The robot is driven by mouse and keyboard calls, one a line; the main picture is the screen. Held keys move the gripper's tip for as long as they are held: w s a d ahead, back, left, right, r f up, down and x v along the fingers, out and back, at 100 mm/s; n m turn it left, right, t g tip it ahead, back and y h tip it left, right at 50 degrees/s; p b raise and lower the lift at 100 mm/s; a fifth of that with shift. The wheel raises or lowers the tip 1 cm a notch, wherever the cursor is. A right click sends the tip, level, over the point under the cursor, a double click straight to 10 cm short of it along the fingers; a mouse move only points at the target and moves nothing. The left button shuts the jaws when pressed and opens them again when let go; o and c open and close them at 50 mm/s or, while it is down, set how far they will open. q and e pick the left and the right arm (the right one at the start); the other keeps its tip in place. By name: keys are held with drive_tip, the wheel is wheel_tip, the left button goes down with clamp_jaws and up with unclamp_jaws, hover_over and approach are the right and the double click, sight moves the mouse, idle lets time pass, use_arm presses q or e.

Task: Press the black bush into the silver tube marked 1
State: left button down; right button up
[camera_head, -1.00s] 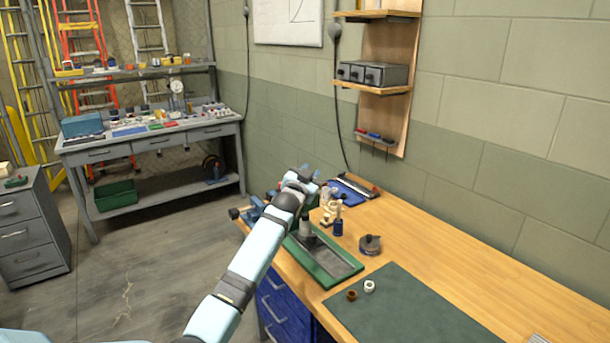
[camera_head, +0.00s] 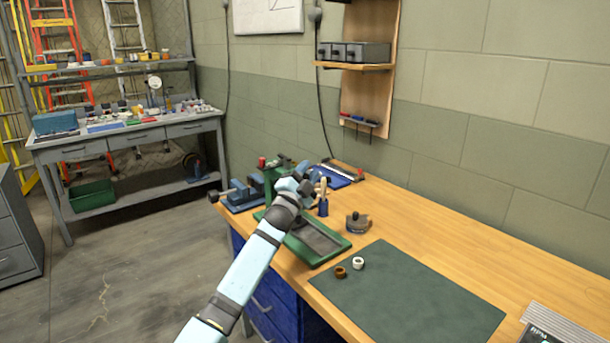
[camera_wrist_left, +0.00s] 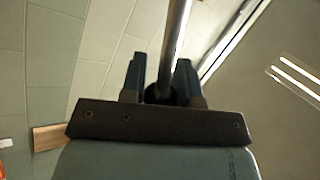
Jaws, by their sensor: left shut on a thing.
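My left gripper (camera_head: 307,187) is at the green press (camera_head: 272,180) at the back left of the bench, and my arm hides much of that press. In the left wrist view its two dark fingers (camera_wrist_left: 160,82) are shut on a shiny silver rod (camera_wrist_left: 177,35), which runs upward out of the picture. I cannot tell whether the rod is the press's handle. A dark round piece (camera_wrist_left: 160,96) shows at the rod's lower end. I cannot make out the black bush or the silver tube marked 1. My right gripper is not in view.
A green-rimmed tray (camera_head: 332,256) lies in front of the press, with a blue vise (camera_head: 238,196) to its left. The wooden bench (camera_head: 445,236) is clear behind the mat.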

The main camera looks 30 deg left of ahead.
use_arm(q)
drive_tip(key=shift+d+f+m, duration=0.2)
drive_tip(key=shift+f+m, duration=0.1)
drive_tip(key=shift+f, duration=0.05)
drive_tip(key=c, duration=0.9)
unclamp_jaws()
drive_tip(key=shift+o, duration=0.2)
drive_tip(key=v, duration=1.4)
drive_tip(key=shift+b, duration=0.45)
drive_tip(key=shift+a+r, duration=0.1)
